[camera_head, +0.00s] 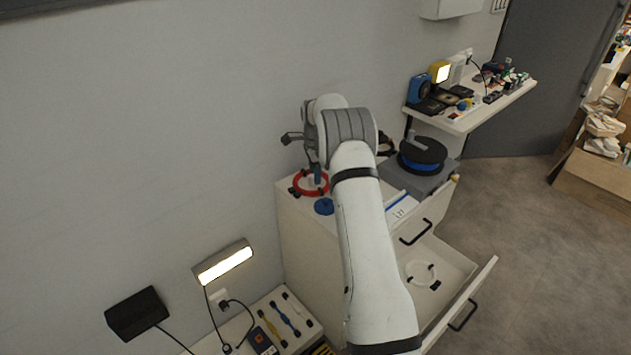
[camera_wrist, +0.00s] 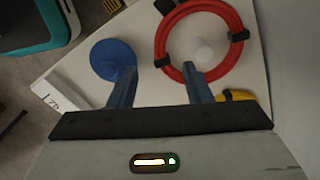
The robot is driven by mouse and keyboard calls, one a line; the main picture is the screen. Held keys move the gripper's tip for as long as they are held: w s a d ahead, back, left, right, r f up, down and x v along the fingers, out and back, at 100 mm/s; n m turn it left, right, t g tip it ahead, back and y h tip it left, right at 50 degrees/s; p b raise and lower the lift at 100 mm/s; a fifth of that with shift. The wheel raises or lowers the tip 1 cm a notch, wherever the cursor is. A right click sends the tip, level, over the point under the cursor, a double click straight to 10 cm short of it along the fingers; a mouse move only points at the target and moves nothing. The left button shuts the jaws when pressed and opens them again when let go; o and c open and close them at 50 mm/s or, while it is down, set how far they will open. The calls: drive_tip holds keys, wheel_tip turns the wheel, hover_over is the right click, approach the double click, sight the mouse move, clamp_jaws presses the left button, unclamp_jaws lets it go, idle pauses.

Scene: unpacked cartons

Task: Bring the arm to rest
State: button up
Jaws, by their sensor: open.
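My arm reaches over a white drawer cabinet (camera_head: 310,245) in the head view, with its wrist folded above the cabinet top. In the wrist view my gripper (camera_wrist: 158,78) is open, its two blue-grey fingers apart with nothing between them. A blue round object (camera_wrist: 113,60) lies by the left finger. A red ring (camera_wrist: 238,22) with black clips lies by the right finger, with a whitish round knob (camera_wrist: 203,50) inside it. The red ring (camera_head: 311,183) and the blue object (camera_head: 324,206) also show in the head view. Whether the fingers touch either is unclear.
An open drawer (camera_head: 455,262) holds a white ring (camera_head: 421,273). A black and blue spool (camera_head: 422,157) sits on a grey box on the cabinet. A cluttered shelf (camera_head: 460,122) is behind. A lit lamp (camera_head: 223,262) is at lower left. Grey floor at right is clear.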

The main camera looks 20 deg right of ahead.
drive_tip(key=shift+r, duration=0.25)
drive_tip(key=shift+s+r, duration=0.1)
drive_tip(key=shift+r, duration=0.25)
drive_tip(key=s+a+r+n+t, duration=0.1)
drive_tip(key=s+a+r+n, duration=0.35)
drive_tip(key=s+r, duration=0.45)
drive_tip(key=s+a+r+n, duration=0.3)
drive_tip(key=s+r+n, duration=0.2)
drive_tip(key=s+r, duration=0.4)
drive_tip(key=s+a+n, duration=0.2)
drive_tip(key=s+n, duration=0.2)
drive_tip(key=s, duration=0.9)
drive_tip(key=s+a+n+t, duration=0.1)
drive_tip(key=s+n, duration=0.4)
drive_tip(key=s, duration=0.8)
drive_tip(key=shift+s+a+f+t, duration=0.2)
drive_tip(key=shift+a+f+t, duration=0.1)
drive_tip(key=shift+a, duration=0.5)
